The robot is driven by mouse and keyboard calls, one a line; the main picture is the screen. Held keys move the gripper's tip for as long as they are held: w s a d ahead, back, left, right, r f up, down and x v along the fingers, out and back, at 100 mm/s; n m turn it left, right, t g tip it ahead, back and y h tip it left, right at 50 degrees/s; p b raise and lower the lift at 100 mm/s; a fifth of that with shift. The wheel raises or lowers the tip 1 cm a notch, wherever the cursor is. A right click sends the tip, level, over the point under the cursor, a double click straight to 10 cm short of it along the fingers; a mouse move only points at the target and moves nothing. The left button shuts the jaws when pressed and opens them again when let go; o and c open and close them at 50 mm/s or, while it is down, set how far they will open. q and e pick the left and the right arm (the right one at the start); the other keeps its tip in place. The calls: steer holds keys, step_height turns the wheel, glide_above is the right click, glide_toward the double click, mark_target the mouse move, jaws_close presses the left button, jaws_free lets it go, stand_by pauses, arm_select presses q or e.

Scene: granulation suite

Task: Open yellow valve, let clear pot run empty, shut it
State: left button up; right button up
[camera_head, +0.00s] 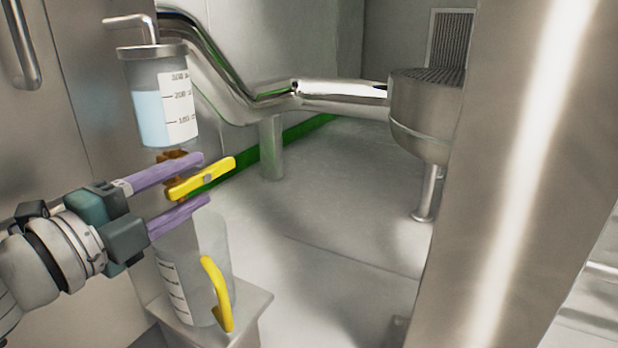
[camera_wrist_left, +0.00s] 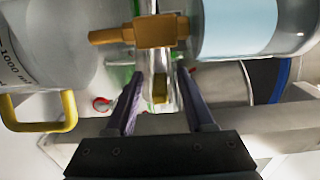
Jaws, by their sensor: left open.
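The clear pot (camera_head: 148,112) hangs at the left with pale blue liquid up to about its 200 mark; the liquid also shows in the left wrist view (camera_wrist_left: 238,25). Below it is a brass valve body (camera_wrist_left: 152,33) with a yellow lever (camera_head: 222,170), which points sideways across the vertical outlet. My left gripper (camera_head: 205,178) is open, its purple fingers above and below the lever, with a gap to each. In the left wrist view the lever's end (camera_wrist_left: 160,92) lies between the fingers. No falling stream shows. My right gripper is not in view.
A clear graduated jug (camera_head: 203,262) with a yellow handle stands under the valve on a steel stand (camera_head: 251,303); I see no liquid in it. A large steel surface (camera_head: 520,190) fills the right. Steel pipework (camera_head: 340,92) runs behind. The middle floor is clear.

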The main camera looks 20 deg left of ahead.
arm_select(q)
steer(key=shift+w+d, duration=0.1)
steer(key=shift+w, duration=1.35)
jaws_close()
